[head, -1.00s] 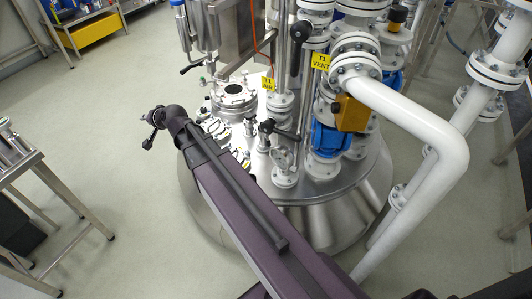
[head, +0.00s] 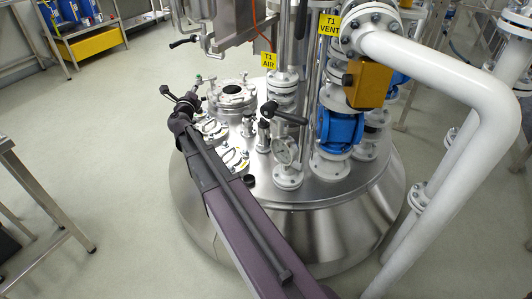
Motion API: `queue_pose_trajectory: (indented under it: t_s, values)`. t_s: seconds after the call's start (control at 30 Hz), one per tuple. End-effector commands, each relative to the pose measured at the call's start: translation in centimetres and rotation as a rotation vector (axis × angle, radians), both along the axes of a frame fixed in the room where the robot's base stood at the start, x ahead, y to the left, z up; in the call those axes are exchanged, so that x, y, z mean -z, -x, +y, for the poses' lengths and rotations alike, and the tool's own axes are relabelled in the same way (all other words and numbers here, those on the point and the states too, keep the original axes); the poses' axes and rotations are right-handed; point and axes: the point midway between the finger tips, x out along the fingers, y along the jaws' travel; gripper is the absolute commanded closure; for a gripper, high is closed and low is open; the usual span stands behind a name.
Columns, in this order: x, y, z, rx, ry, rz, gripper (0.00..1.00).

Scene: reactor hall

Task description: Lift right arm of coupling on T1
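The steel vessel T1 (head: 290,232) fills the middle of the head view, with fittings on its domed lid. Two small clamped fittings (head: 234,160) (head: 211,128) with metal arms sit at the lid's left edge, beside my arm. I cannot tell which one is the coupling, and my arm partly hides them. My gripper (head: 181,97) is at the far end of my purple arm, at the upper left edge of the lid, left of the flanged port (head: 233,95). It is small and dark, and its finger opening is not clear. No contact with a fitting can be made out.
A blue valve (head: 341,131) and thick white pipes (head: 480,85) crowd the right. A metal table (head: 45,205) stands at left, with clear floor between.

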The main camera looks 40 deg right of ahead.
Motion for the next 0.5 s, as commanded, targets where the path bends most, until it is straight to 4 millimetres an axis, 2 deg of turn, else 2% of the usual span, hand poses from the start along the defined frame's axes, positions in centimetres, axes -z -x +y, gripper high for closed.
queue_pose_trajectory:
  t_s: [0.03,0.2,0.4,0.5]
  values:
    - [2.3,0.1,-1.3,0.058,-0.049,-0.032,0.73]
    - [6.9,2.0,-4.9,0.275,-0.218,-0.142,0.73]
    - [13.2,4.7,-8.1,0.543,-0.396,-0.252,0.73]
    - [16.4,6.2,-9.0,0.680,-0.474,-0.298,0.73]
